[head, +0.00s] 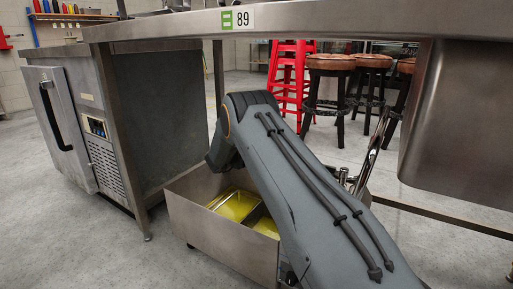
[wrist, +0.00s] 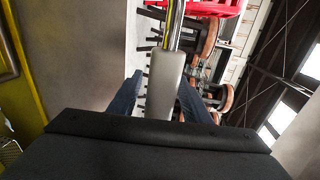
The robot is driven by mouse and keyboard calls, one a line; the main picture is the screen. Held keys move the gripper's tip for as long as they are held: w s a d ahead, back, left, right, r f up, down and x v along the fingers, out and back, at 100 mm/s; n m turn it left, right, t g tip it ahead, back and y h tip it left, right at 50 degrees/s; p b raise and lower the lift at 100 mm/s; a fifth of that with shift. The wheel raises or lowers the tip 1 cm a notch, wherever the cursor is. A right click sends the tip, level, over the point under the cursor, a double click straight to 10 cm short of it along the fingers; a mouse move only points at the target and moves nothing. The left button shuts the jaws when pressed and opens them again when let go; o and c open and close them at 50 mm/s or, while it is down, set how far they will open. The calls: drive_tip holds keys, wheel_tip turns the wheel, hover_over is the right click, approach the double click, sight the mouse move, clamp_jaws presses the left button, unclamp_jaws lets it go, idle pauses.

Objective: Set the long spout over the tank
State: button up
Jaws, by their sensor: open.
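The tank (head: 215,236) is an open steel box with yellow oil in two basins, on the floor under the steel table. A long chrome spout (head: 374,150) rises at a slant right of the tank, with its lower part hidden behind my arm. In the wrist view a chrome tube (wrist: 175,26) ends in a grey grip (wrist: 165,80). My gripper (wrist: 160,84) is open, with one blue finger on each side of the grip; contact cannot be told. The head view hides my gripper behind my arm.
The steel table (head: 330,17) with label 89 spans above my arm. A steel cabinet (head: 85,125) stands left, and a sink basin (head: 460,120) hangs right. Red (head: 290,75) and dark stools (head: 328,85) stand behind. Floor is clear in front left.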

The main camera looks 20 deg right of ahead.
drive_tip(key=p+v, duration=0.3)
drive_tip(key=v, duration=0.4)
drive_tip(key=shift+r, duration=0.1)
drive_tip(key=shift+s, duration=0.1)
